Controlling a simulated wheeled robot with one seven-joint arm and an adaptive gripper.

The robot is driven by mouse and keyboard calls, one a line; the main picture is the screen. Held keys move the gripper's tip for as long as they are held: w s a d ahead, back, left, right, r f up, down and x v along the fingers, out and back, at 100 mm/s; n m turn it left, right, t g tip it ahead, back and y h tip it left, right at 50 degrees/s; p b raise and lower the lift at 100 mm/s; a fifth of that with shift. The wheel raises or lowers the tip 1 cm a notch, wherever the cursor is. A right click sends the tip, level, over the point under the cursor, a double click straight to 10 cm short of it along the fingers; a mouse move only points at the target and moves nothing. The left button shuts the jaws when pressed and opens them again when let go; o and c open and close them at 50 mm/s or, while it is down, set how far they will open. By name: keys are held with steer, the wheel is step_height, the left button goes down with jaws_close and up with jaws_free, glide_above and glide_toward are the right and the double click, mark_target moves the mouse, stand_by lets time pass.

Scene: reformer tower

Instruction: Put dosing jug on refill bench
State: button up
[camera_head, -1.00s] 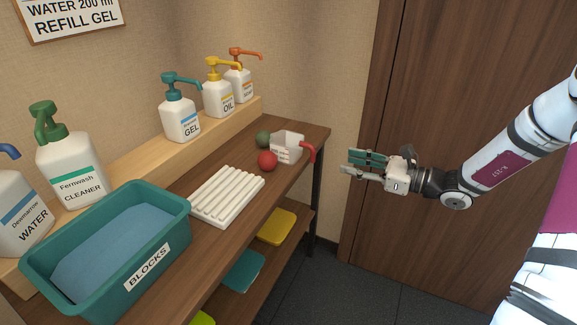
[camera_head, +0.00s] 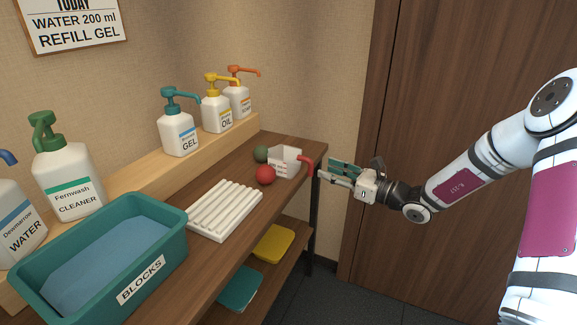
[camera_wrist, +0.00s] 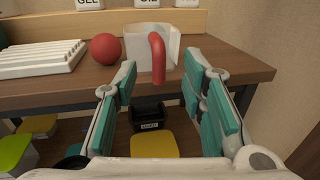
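The dosing jug (camera_head: 285,162) is a small white cup with red marks and a red handle. It stands upright at the right end of the brown wooden bench (camera_head: 233,220), its handle pointing right toward my gripper. My gripper (camera_head: 326,171) is open and empty, just off the bench's right end, close to the handle. In the wrist view the jug (camera_wrist: 138,46) is ahead, and its red handle (camera_wrist: 158,60) shows above and between the spread teal-padded fingers (camera_wrist: 163,92), apart from them. Which surface is the refill bench is not labelled.
A red ball (camera_head: 265,174) and a green ball (camera_head: 261,154) sit beside the jug. A white ribbed rack (camera_head: 225,209) and teal BLOCKS bin (camera_head: 172,262) lie nearer. Pump bottles, including GEL (camera_head: 178,135), stand on a raised ledge (camera_head: 150,185). A lower shelf holds yellow (camera_head: 273,243) and teal pads.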

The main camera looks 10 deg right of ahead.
mark_target(313, 166)
steer(key=x, duration=0.2)
steer(key=b+x, duration=0.1)
steer(key=shift+w+a+f, duration=0.2)
steer(key=shift+a+f, duration=0.1)
steer(key=shift+w+a+r, duration=0.15)
steer(key=shift+w+a, duration=0.15)
steer(key=shift+w, duration=0.1)
steer(key=shift+c, duration=0.4)
jaws_close()
